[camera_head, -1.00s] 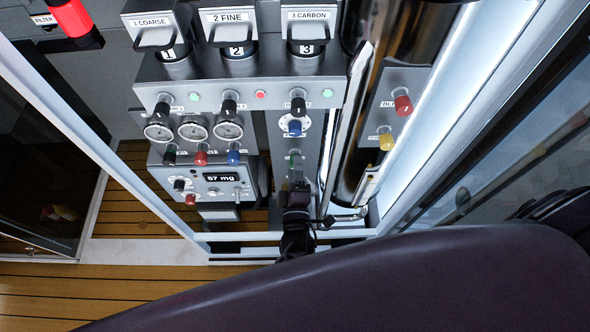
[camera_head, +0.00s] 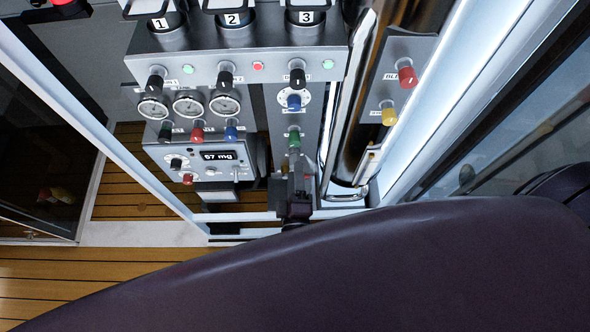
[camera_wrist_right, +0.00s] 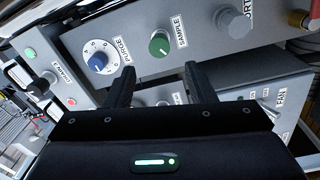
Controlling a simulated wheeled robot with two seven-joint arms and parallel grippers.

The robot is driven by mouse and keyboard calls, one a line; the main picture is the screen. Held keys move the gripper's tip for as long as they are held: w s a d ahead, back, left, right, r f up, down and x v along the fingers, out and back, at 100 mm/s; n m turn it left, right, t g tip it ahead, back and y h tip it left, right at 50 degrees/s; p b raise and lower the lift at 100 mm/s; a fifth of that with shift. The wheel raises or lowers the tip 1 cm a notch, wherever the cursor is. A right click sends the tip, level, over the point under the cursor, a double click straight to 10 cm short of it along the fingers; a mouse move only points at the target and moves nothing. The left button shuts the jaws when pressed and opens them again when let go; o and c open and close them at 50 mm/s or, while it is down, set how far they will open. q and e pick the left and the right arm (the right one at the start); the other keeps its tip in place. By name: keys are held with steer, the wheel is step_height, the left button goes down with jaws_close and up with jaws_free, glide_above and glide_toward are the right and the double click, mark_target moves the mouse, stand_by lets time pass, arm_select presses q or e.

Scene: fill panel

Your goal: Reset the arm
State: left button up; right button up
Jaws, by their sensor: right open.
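My right gripper (camera_head: 298,190) is in front of the lower panel, below the green SAMPLE knob (camera_head: 294,138). In the right wrist view the gripper (camera_wrist_right: 159,72) is open, its two dark fingers apart with nothing between them. The green knob (camera_wrist_right: 159,44) shows just beyond the gap between the fingertips, and I see no contact. The blue PURGE knob (camera_wrist_right: 97,62) is left of it, by the left finger. My dark purple arm covers the bottom of the head view. My left gripper is not in view.
The panel (camera_head: 240,70) carries several gauges, coloured knobs and a display (camera_head: 218,156) reading 67 mg. A chrome cylinder (camera_head: 352,120) stands to the right, beside red (camera_head: 407,77) and yellow (camera_head: 389,115) knobs. A pale frame (camera_head: 95,115) runs along the left. Open wooden floor (camera_head: 60,280) lies lower left.

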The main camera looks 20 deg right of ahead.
stand_by(0.4)
steer(key=s+d+f+m+g+y+b, duration=0.1)
steer(key=s+d+f+g, duration=0.1)
steer(key=f, duration=0.7)
steer(key=s+d+f+m+g+y+b, duration=0.1)
steer(key=d+f+g, duration=0.15)
steer(key=f, duration=0.55)
steer(key=s+d+f+m+g+y+b, duration=0.1)
steer(key=s+f+g, duration=0.1)
steer(key=f, duration=0.7)
arm_select(q)
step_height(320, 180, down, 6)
steer(key=b, duration=0.3)
arm_select(e)
steer(key=s+d+f+m+g+y, duration=0.1)
steer(key=s+d+f+m+g, duration=0.2)
steer(key=s+f, duration=0.6)
steer(key=s+d+f+m+g+y, duration=0.1)
steer(key=s+d+f+m+g, duration=0.2)
steer(key=s+f+g, duration=0.4)
steer(key=s+d+f, duration=0.1)
steer(key=s, duration=0.4)
steer(key=shift+s+f+m, duration=0.3)
steer(key=shift+s+f, duration=0.05)
steer(key=shift+s, duration=0.05)
steer(key=shift+c, duration=0.2)
